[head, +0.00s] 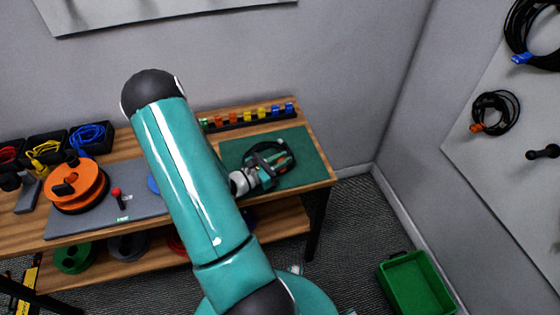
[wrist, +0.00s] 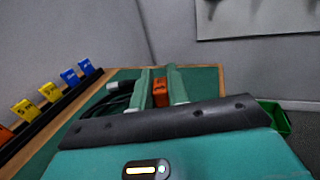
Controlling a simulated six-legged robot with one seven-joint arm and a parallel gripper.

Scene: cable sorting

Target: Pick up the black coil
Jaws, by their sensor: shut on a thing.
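The black coil (head: 293,154) is at the green mat (head: 308,172) on the right end of the workbench. My gripper (head: 278,161) is over the mat, with the coil's loop showing around its jaws. In the wrist view, the two green fingers are shut on an orange piece (wrist: 160,92) that appears to be the coil's tie. Black cable loops (wrist: 114,103) and a pale plug end (wrist: 118,86) show to the left of the fingers. The wrist housing hides the near part of the coil. I cannot tell whether the coil still touches the mat.
A black rack with coloured numbered tags (head: 247,118) stands behind the mat. An orange spool (head: 78,186) sits on the grey mat at left, near bins of coloured cable (head: 86,137). More coils hang on the right wall panel (head: 495,112). A green crate (head: 415,284) is on the floor.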

